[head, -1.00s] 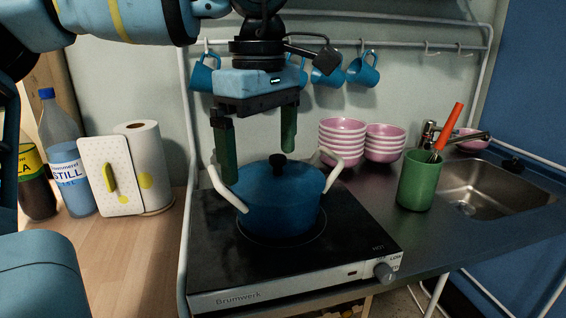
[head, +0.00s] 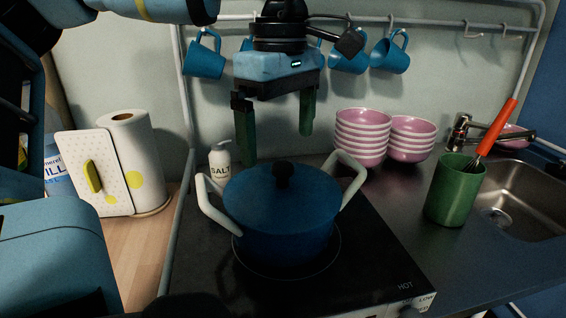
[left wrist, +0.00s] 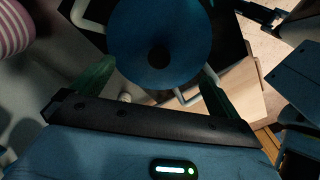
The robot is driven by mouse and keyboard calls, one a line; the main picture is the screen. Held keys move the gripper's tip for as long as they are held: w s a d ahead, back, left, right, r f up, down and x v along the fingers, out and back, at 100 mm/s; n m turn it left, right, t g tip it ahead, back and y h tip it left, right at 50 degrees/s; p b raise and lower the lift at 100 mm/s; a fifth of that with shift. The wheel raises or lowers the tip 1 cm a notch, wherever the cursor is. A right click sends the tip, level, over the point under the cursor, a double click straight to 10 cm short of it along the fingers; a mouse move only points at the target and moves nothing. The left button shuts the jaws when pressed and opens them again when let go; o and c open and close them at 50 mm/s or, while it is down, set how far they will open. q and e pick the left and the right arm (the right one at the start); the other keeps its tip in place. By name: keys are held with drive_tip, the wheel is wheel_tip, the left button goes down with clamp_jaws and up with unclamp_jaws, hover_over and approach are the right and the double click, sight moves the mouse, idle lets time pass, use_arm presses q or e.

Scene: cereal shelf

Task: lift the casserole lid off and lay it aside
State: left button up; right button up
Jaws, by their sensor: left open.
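The blue casserole (head: 285,240) stands on the black hotplate, with cream handles at its left and right. Its blue lid (head: 262,190) sits on top, with a dark round knob (head: 283,174) at the centre. In the left wrist view the lid (left wrist: 180,60) and its knob (left wrist: 158,54) show beyond the fingers. My left gripper (head: 276,146) is open and empty, its two green fingers pointing down above and behind the knob, apart from it. In the left wrist view my left gripper (left wrist: 152,80) shows its fingers spread wide. My right gripper is not in view.
The hotplate (head: 375,270) carries the pot. A salt bottle (head: 220,160) stands behind it. Pink bowls (head: 362,140) and a green utensil cup (head: 455,190) stand right. Blue mugs (head: 204,56) hang from the rail. A paper roll (head: 140,160) and white board (head: 100,172) stand left.

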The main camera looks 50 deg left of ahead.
sight(283, 165)
use_arm(q)
drive_tip(key=shift+w+f, duration=0.1)
drive_tip(key=shift+f, duration=3.3)
drive_tip(key=shift+c, duration=0.4)
drive_tip(key=c, duration=0.8)
drive_tip(key=shift+r, duration=0.15)
wheel_tip(283, 165, up, 10)
drive_tip(key=shift+p, duration=0.35)
